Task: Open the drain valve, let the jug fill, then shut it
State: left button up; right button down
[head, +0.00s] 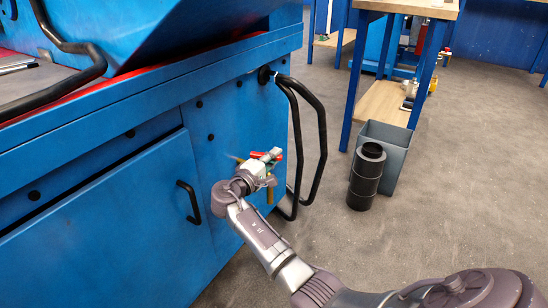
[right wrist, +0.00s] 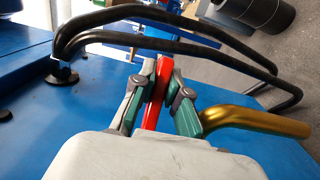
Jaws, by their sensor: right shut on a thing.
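The drain valve's red lever (right wrist: 154,97) lies between the fingers of my right gripper (right wrist: 158,80) in the right wrist view, and the fingers are shut on it. A brass spout (right wrist: 255,120) bends away to the right of the fingers. In the head view my right gripper (head: 269,160) is at the blue machine's side near its corner, with a bit of the red lever (head: 258,155) showing. The brass spout (head: 270,194) points down below it. No liquid is visible. I see no jug in either view, and my left gripper is out of view.
A black bent handrail (head: 318,130) hangs off the corner of the blue machine (head: 95,235), close beside my gripper. A grey bin (head: 393,150) and a black ribbed cylinder (head: 366,180) stand on the floor by a blue-legged workbench (head: 357,65). The grey floor at right is open.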

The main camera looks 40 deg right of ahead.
jog(key=c, duration=1.2)
grip_release()
jog(key=shift+o, duration=0.2)
jog(key=shift+a, duration=0.1)
jog(key=v, duration=1.2)
jog(key=shift+f, duration=0.1)
